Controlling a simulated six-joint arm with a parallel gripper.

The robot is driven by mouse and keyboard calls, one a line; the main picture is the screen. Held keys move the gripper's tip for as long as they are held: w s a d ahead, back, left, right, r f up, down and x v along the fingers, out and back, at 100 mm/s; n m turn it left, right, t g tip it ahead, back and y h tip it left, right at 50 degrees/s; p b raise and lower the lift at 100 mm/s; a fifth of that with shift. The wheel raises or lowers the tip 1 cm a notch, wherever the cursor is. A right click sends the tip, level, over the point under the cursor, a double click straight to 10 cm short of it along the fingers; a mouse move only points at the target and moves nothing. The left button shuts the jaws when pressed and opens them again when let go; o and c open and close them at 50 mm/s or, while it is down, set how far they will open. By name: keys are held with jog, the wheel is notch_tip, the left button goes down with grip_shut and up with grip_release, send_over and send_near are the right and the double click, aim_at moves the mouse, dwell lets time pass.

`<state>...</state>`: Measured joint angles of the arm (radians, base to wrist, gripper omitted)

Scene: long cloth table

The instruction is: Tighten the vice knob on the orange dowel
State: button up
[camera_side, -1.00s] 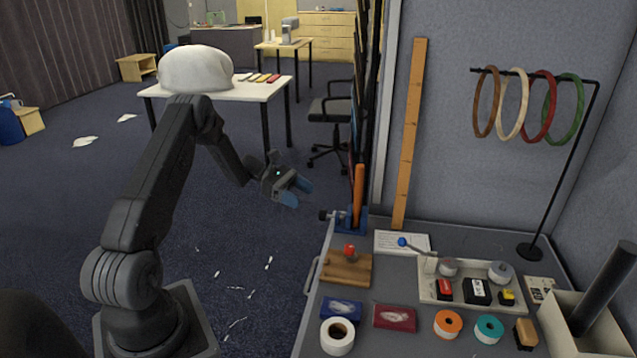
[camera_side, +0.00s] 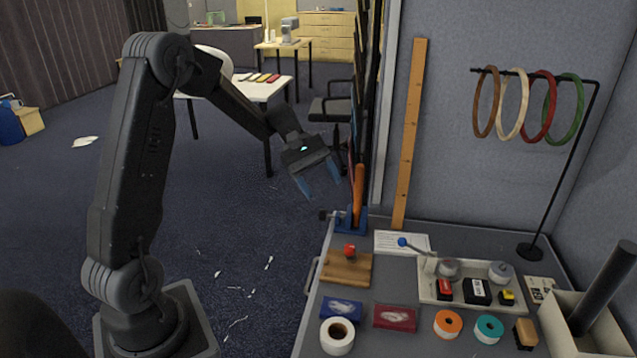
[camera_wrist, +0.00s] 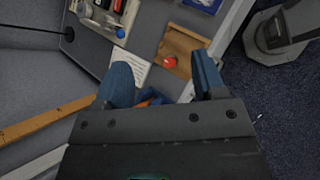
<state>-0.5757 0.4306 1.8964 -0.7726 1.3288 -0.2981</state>
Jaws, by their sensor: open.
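The orange dowel (camera_side: 358,190) stands upright in the blue vice (camera_side: 352,219) at the table's back left corner. The dark vice knob (camera_side: 325,215) sticks out from the vice's left side. My gripper (camera_side: 322,190) is open and empty, with blue fingers pointing down, above and to the left of the vice and apart from it. In the wrist view my gripper's fingers (camera_wrist: 162,85) are spread, and part of the blue vice (camera_wrist: 155,96) shows between them with a bit of orange. The knob cannot be made out there.
A wooden board with a red knob (camera_side: 349,250) lies in front of the vice. A white paper (camera_side: 401,241) and a parts tray (camera_side: 430,295) lie to its right. A wooden ruler (camera_side: 409,135) leans on the wall behind.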

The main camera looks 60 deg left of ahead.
jog(key=s+d+r+m+y, duration=0.2)
jog(key=s+d+r+m, duration=0.1)
jog(key=d, duration=0.2)
jog(key=shift+s+r+g, duration=0.25)
jog(key=shift+s+g, duration=0.05)
jog(key=shift+g, duration=0.1)
jog(key=s+d+r+m+t+y, duration=0.2)
jog(key=s+d+m+y, duration=0.1)
jog(key=s, duration=0.5)
jog(key=s+d+r+m+t+y, duration=0.2)
jog(key=s+d+m+y, duration=0.2)
jog(key=s+m, duration=0.4)
jog(key=shift+s+d+r+m+t, duration=0.15)
jog(key=shift+d+r+m+t, duration=0.15)
jog(key=shift+d+r+t, duration=0.15)
